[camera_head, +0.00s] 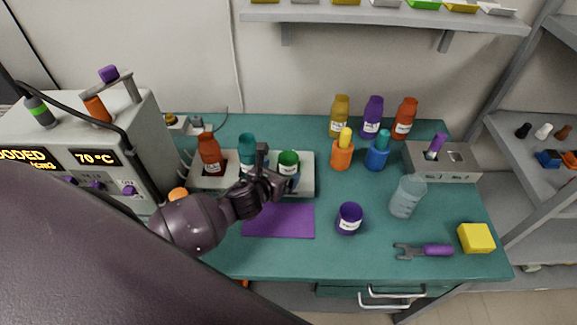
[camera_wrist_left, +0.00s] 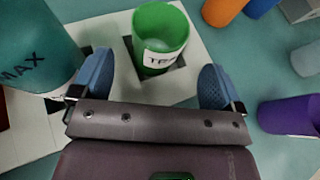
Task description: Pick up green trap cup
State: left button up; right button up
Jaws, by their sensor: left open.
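The green trap cup (camera_head: 289,160) stands upright in a socket of the light grey holder on the teal bench. In the left wrist view the green cup (camera_wrist_left: 160,32) shows its open top and a white label, partly cut off. My left gripper (camera_head: 268,166) is right beside the cup, on its left side in the head view. Its blue fingertips (camera_wrist_left: 156,84) are spread wide, with the cup beyond and between them, and nothing is held. My right gripper is not in view.
A teal bottle (camera_head: 248,146) stands close left of the cup, near my finger in the left wrist view (camera_wrist_left: 35,45). A purple cup (camera_head: 349,218) and a clear beaker (camera_head: 407,196) stand to the right. A purple mat (camera_head: 290,220) lies in front.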

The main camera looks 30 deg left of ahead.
aim_at(283, 168)
pick_arm(q)
jog(key=shift+x, duration=2.55)
jog(key=shift+a, duration=0.15)
jog(key=c, duration=1)
